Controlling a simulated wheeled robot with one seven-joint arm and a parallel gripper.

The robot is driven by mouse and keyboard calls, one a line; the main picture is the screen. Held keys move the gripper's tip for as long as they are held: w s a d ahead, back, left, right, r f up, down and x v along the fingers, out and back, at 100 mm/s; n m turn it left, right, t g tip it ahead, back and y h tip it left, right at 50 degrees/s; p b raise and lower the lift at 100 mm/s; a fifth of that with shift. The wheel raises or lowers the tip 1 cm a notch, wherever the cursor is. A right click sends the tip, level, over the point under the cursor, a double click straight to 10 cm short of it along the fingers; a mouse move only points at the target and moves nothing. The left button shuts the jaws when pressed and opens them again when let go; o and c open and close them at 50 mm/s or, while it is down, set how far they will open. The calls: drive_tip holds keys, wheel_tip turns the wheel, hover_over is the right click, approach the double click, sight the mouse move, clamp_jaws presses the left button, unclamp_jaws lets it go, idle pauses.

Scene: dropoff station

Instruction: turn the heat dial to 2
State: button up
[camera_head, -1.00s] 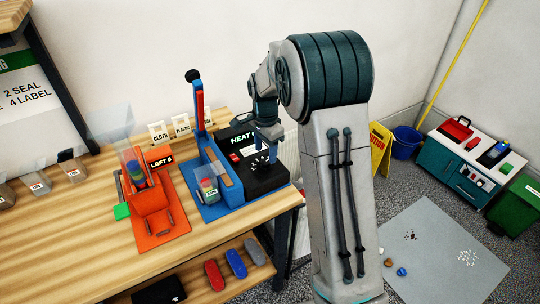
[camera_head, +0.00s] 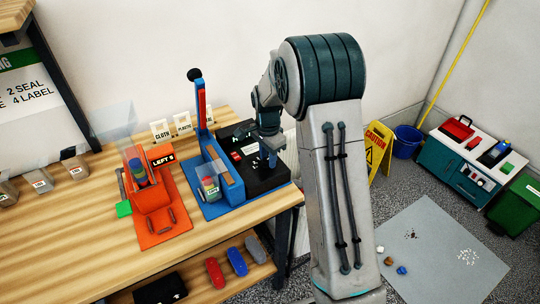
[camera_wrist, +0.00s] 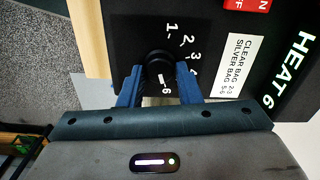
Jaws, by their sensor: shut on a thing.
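The heat dial (camera_wrist: 157,66) is a round black knob on the black heat panel, and it stands between my blue fingertips in the wrist view. My gripper (camera_wrist: 161,76) is shut on it. The printed numbers 1, 2, 3 and 4 show around the dial, and a 6 shows between the fingers. A short white mark shows on the dial close to the 6; its exact pointing is hard to tell. The panel's large lettering (camera_wrist: 287,74) reads HEAT 6. In the head view my gripper (camera_head: 270,160) is over the black panel (camera_head: 263,182) and hides the dial.
A white label (camera_wrist: 237,68) reads clear bag 2-3, silver bag 5-6. A red switch (camera_wrist: 238,4) is beside it. The blue sealer with a tall lever (camera_head: 203,110) stands left of the panel, and an orange station (camera_head: 158,205) further left. The table edge is close on the right.

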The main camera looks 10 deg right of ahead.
drive_tip(key=n, duration=0.2)
drive_tip(key=n+b, duration=0.1)
drive_tip(key=n, duration=0.1)
drive_tip(key=n+b, duration=0.1)
drive_tip(key=n, duration=0.1)
drive_tip(key=shift+w+a, duration=0.15)
drive_tip(key=shift+a, duration=0.2)
drive_tip(key=n+b, duration=0.1)
drive_tip(key=n, duration=1.5)
drive_tip(key=shift+d, duration=0.1)
drive_tip(key=shift+d+n, duration=0.1)
drive_tip(key=shift+n, duration=0.8)
drive_tip(key=shift+d, duration=0.1)
